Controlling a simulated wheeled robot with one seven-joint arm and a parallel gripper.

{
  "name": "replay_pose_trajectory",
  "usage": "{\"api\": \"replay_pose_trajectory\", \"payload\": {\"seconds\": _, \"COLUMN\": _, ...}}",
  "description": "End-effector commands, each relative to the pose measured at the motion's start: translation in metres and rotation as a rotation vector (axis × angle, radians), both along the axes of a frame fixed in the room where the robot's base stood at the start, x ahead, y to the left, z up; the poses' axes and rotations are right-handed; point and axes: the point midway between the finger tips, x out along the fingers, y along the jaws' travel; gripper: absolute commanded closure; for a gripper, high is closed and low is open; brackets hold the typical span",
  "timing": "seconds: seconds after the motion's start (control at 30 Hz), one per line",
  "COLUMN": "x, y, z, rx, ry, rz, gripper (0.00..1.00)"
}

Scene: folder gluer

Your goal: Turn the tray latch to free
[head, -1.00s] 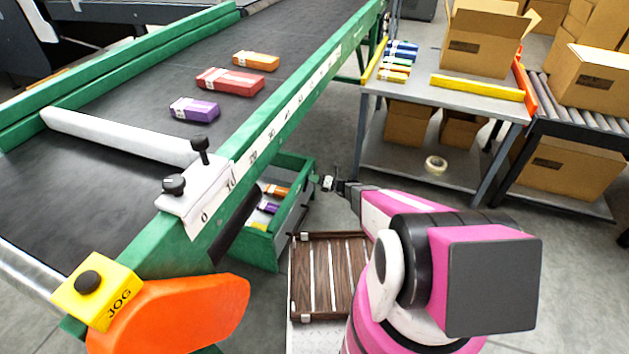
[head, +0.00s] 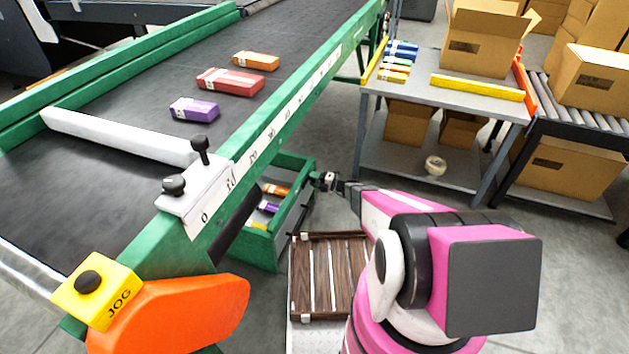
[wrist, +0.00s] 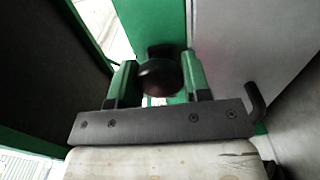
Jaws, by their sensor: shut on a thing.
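The green tray (head: 262,246) sits pulled out under the conveyor's side, with several small cartons in it. My gripper (head: 318,180) is at the tray's far right corner in the head view. In the wrist view my gripper (wrist: 160,82) has its two green-sided fingers on either side of a round black knob (wrist: 158,76), which I take to be the tray latch. It is shut on this knob. The knob stands in front of a green upright face. How far the latch is turned cannot be told. In the head view the latch is too small to make out.
A bent black rod (wrist: 256,100) stands close to the right of my fingers in the wrist view. The conveyor's green rail (head: 290,112) runs above and left of the tray. A grey table (head: 447,97) stands to the right. A brown slatted crate (head: 329,277) lies nearer.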

Motion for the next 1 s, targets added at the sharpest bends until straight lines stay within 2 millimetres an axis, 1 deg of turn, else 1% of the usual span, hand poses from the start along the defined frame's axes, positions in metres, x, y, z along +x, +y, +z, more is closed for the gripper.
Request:
{"api": "replay_pose_trajectory", "payload": {"seconds": 0.47, "x": 0.0008, "y": -0.0009, "z": -0.0006, "rx": 0.006, "ry": 0.016, "rz": -0.003, "gripper": 0.99}}
{"api": "replay_pose_trajectory", "payload": {"seconds": 0.5, "x": 0.0008, "y": -0.0009, "z": -0.0006, "rx": 0.006, "ry": 0.016, "rz": -0.003, "gripper": 0.53}}
{"api": "replay_pose_trajectory", "payload": {"seconds": 0.57, "x": 0.0007, "y": -0.0008, "z": -0.0006, "rx": 0.006, "ry": 0.016, "rz": -0.003, "gripper": 0.33}}
{"api": "replay_pose_trajectory", "payload": {"seconds": 0.6, "x": 0.0008, "y": -0.0007, "z": -0.0006, "rx": 0.005, "ry": 0.015, "rz": -0.003, "gripper": 0.30}}
{"api": "replay_pose_trajectory", "payload": {"seconds": 0.87, "x": 0.0001, "y": -0.0010, "z": -0.0003, "rx": 0.005, "ry": 0.014, "rz": -0.001, "gripper": 0.30}}
{"api": "replay_pose_trajectory", "payload": {"seconds": 1.0, "x": -0.0037, "y": -0.0094, "z": 0.0001, "rx": 0.005, "ry": 0.013, "rz": -0.001, "gripper": 0.30}}
